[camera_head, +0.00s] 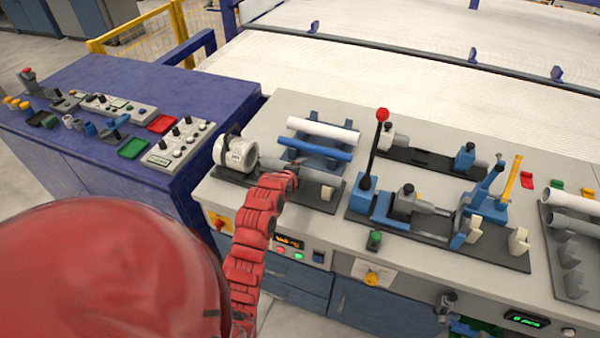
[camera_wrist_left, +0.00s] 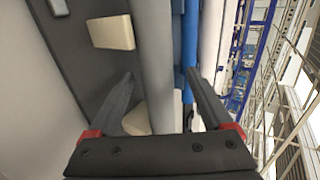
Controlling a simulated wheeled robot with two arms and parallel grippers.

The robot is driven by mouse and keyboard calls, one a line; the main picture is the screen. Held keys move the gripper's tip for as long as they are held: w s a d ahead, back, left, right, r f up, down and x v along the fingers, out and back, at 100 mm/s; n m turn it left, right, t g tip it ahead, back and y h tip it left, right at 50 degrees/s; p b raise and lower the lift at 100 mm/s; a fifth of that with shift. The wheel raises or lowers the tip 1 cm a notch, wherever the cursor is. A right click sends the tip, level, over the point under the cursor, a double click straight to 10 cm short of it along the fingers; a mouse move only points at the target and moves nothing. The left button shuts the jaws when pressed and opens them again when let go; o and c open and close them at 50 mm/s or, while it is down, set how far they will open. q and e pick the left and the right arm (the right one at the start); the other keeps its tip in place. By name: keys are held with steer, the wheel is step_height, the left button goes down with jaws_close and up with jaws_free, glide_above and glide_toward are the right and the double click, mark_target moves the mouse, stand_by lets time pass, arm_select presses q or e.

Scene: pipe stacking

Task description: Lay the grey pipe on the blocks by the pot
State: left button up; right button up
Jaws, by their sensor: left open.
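The grey pipe (camera_head: 322,177) lies along a dark base plate to the right of the white pot-like round housing (camera_head: 237,153). In the left wrist view the grey pipe (camera_wrist_left: 153,60) runs lengthwise between my fingers. My left gripper (camera_head: 290,174) is over the pipe; in its wrist view the gripper (camera_wrist_left: 163,92) is open, with one finger on each side of the pipe. A pale block (camera_head: 327,193) shows at the pipe's near side; two pale blocks (camera_wrist_left: 112,32) (camera_wrist_left: 134,118) show beside it in the wrist view. Whether the pipe rests on them I cannot tell.
A blue pipe (camera_head: 315,150) and a white pipe (camera_head: 323,131) lie on a blue rack just behind. A red-knobbed lever (camera_head: 382,115) stands to the right with clamps (camera_head: 405,200) near it.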

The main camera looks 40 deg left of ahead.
arm_select(q)
steer(key=shift+s+r+b, duration=0.25)
steer(key=shift+s+b, duration=0.05)
steer(key=shift+s, duration=0.25)
steer(key=v, duration=1.6)
steer(key=shift+d+r, duration=0.15)
steer(key=shift+r, duration=0.05)
